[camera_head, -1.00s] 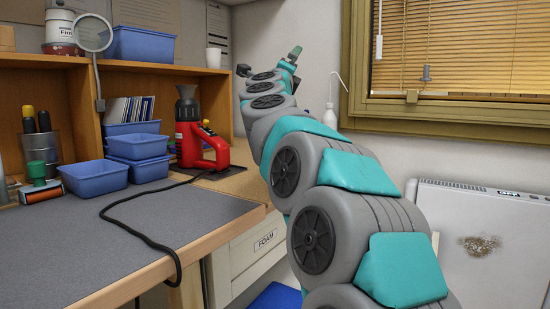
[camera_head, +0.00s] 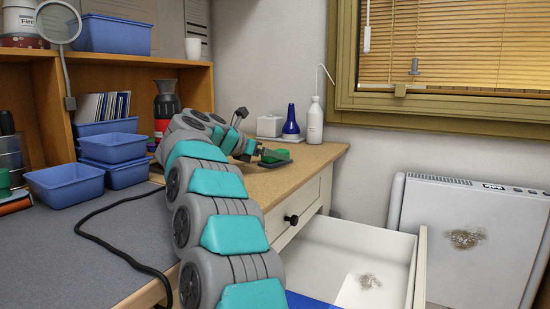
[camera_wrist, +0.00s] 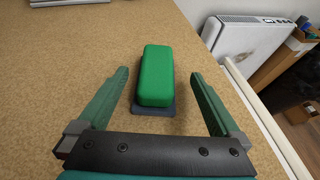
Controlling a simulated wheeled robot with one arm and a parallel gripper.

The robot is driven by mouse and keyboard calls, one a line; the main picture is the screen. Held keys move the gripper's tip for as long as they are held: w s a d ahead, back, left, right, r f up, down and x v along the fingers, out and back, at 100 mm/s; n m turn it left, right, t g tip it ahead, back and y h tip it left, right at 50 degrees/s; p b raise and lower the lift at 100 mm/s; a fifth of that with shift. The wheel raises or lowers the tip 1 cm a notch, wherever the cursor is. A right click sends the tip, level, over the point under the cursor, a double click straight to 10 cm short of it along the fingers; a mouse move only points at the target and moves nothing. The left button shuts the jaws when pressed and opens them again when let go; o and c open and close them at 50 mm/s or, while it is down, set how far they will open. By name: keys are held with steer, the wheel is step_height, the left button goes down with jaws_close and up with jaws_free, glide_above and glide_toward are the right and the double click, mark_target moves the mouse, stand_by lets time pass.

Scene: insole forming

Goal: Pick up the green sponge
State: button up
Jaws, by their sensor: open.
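The green sponge (camera_wrist: 155,75) lies on a thin dark base on the cork-coloured bench top, with its long side running away from my gripper in the wrist view. My gripper (camera_wrist: 158,88) is open, with its two green fingers apart on the left and right of the sponge's near end. Clear gaps show between the sponge and both fingers. In the head view my gripper (camera_head: 272,159) is low over the bench top, and a bit of green sponge (camera_head: 281,153) shows just behind it. The rest of the sponge is hidden there.
An open white drawer (camera_head: 345,260) sticks out below the bench top (camera_head: 300,165). A white bottle (camera_head: 315,122), a dark blue bottle (camera_head: 291,122) and a white box (camera_head: 269,126) stand at the back. Blue bins (camera_head: 65,185) and a black cable (camera_head: 110,245) are at left.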

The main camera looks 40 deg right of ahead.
steer(key=d, duration=0.2)
steer(key=w+d+p, duration=0.1)
steer(key=shift+d+f, duration=0.25)
steer(key=shift+f, duration=0.05)
steer(key=shift+d+f, duration=0.25)
steer(key=shift+d, duration=0.15)
steer(key=c, duration=1.4)
steer(key=shift+r, duration=0.1)
